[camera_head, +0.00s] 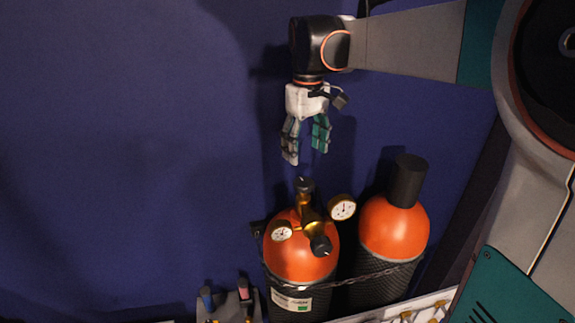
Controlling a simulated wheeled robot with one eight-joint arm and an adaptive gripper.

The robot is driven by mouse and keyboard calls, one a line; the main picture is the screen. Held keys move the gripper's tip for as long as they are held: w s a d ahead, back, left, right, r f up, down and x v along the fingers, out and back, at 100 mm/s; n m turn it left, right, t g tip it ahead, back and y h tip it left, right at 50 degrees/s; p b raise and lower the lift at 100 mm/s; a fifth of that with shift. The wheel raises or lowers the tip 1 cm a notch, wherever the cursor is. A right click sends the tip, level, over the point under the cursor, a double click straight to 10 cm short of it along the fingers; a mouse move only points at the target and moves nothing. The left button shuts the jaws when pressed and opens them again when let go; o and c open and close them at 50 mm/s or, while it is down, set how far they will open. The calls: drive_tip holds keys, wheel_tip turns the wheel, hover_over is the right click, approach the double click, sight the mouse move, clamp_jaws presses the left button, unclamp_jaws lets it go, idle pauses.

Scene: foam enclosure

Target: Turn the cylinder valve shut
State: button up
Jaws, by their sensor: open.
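The gas cylinder (285,262) on the left has an orange shoulder and a dark mesh sleeve with a label. A black valve knob (304,185) sits on top of its brass valve body. A brass regulator (312,222) with two round gauges and a second black knob (320,245) is attached below it. My gripper (306,148) points down above the valve knob, open and empty. Its grey and teal fingers are apart, and it appears not to touch the knob.
A second orange cylinder (394,232) with a black cap stands close on the right. A chain (375,275) runs across both cylinders. A small holder with tools (232,305) is at the lower left. The blue wall on the left is clear.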

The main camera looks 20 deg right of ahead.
sight(304, 182)
wheel_tip(304, 182, down, 9)
drive_tip(key=shift+f+p, duration=0.1)
drive_tip(key=shift+p, duration=0.4)
drive_tip(key=c, duration=1.1)
